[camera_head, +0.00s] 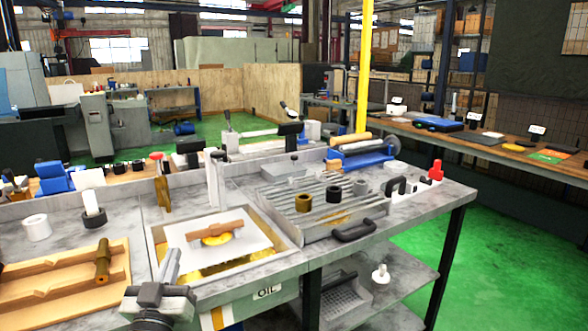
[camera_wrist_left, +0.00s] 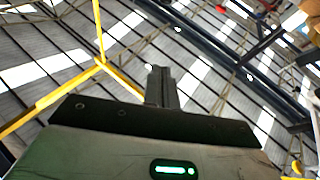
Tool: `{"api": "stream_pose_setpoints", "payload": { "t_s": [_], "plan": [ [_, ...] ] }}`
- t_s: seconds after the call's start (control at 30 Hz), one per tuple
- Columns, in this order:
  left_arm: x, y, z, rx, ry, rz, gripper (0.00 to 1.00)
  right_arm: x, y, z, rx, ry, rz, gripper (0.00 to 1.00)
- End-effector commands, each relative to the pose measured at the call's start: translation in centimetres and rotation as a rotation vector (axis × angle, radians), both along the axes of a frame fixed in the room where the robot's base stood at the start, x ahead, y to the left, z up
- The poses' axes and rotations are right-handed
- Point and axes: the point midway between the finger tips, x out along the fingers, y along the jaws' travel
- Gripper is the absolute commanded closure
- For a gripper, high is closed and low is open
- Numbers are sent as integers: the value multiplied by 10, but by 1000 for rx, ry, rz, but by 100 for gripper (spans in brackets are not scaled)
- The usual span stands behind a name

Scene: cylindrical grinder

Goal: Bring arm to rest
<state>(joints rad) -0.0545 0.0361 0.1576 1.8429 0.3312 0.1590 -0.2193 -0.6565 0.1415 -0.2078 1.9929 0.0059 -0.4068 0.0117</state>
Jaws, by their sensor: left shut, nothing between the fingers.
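My left gripper (camera_head: 170,268) is at the bottom left of the head view, pointing up, in front of the oil tray. Its fingers are together with nothing between them. In the left wrist view the shut fingers of the gripper (camera_wrist_left: 161,88) point up towards the roof, with no object near them. My right gripper is in neither view.
The oil tray (camera_head: 160,238) holds a white sheet with a brown part on it. A wooden tray (camera_head: 60,290) with a brass-coloured part lies at left. A ribbed metal tray (camera_head: 335,222) with rings and a black handle (camera_head: 354,231) are at right. Green floor (camera_head: 510,260) is clear.

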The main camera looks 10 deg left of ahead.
Motion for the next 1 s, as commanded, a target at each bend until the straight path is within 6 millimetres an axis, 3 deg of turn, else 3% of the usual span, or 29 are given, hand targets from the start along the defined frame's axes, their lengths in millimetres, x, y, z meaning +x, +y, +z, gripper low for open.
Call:
{"api": "stream_pose_setpoints", "payload": {
  "t_s": [0.03,0.2,0.3,0.4,0.5,0.63,1.0],
  "plan": [
    [-10,-21,-35,18,113,-57,100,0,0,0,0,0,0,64],
    [-61,-83,-137,55,469,-224,100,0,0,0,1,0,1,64],
    [-104,-113,-188,67,662,-301,100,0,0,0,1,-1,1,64],
    [-148,-136,-226,74,823,-359,100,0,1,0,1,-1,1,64],
    [-182,-150,-249,78,938,-396,100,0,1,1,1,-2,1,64],
    [-208,-160,-264,79,1018,-420,100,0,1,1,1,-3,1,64],
    [-213,-162,-266,81,1034,-424,100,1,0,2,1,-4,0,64]
  ]
}}
